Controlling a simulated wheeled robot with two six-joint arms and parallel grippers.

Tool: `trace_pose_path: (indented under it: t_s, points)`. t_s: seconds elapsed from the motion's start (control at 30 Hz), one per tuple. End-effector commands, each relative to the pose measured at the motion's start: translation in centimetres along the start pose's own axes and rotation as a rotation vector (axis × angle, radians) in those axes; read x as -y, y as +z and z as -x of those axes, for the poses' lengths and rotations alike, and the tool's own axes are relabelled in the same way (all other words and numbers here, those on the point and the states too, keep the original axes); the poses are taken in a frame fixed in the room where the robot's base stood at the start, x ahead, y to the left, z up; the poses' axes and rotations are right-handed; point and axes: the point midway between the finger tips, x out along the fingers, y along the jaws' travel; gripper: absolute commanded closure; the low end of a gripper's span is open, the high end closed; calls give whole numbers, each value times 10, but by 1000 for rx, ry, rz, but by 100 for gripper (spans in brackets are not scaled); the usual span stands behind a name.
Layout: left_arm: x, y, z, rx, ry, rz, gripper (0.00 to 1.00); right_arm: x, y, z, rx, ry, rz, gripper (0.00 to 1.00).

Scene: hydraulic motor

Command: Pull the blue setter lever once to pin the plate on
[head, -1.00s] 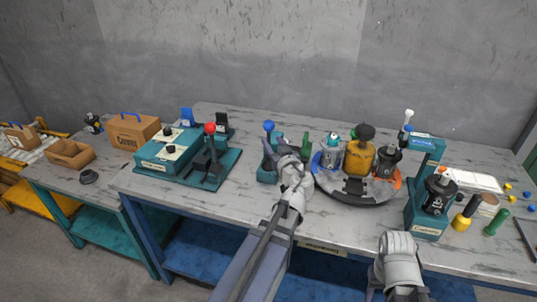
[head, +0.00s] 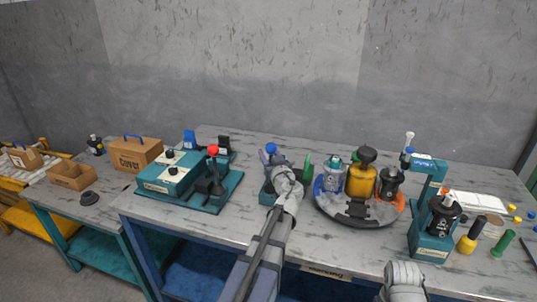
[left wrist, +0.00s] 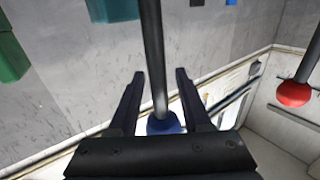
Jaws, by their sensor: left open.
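The blue setter lever has a blue ball knob (head: 271,148) on a dark rod, on a small teal base (head: 267,192) in the middle of the table. In the left wrist view the rod runs down between my fingers, with the blue knob (left wrist: 165,123) just beyond the gripper's body. My left gripper (left wrist: 160,75) is open around the lever, one finger on each side, with gaps showing. In the head view my left gripper (head: 272,160) is at the lever and partly hides it. The plate cannot be made out clearly. My right gripper is out of view; only part of that arm shows.
Left of the lever is a teal fixture with a red-knobbed lever (head: 213,150); its red knob (left wrist: 294,93) also shows in the left wrist view. Right of it is a round turntable (head: 357,211) bearing several parts. A teal press (head: 430,205) stands farther right.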

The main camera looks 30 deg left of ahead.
Motion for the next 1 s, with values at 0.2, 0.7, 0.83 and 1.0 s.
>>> trace_pose_path:
  t_s: [0.2, 0.7, 0.83, 1.0]
  points:
    - [0, 0, -3, 0, 0, 0, 52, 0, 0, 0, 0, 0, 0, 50]
    - [0, 0, -3, 0, 0, 0, 100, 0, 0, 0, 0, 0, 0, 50]
    - [0, 0, -3, 0, 0, 0, 100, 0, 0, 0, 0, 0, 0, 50]
    - [0, 0, -3, 0, 0, 0, 100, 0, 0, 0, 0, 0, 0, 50]
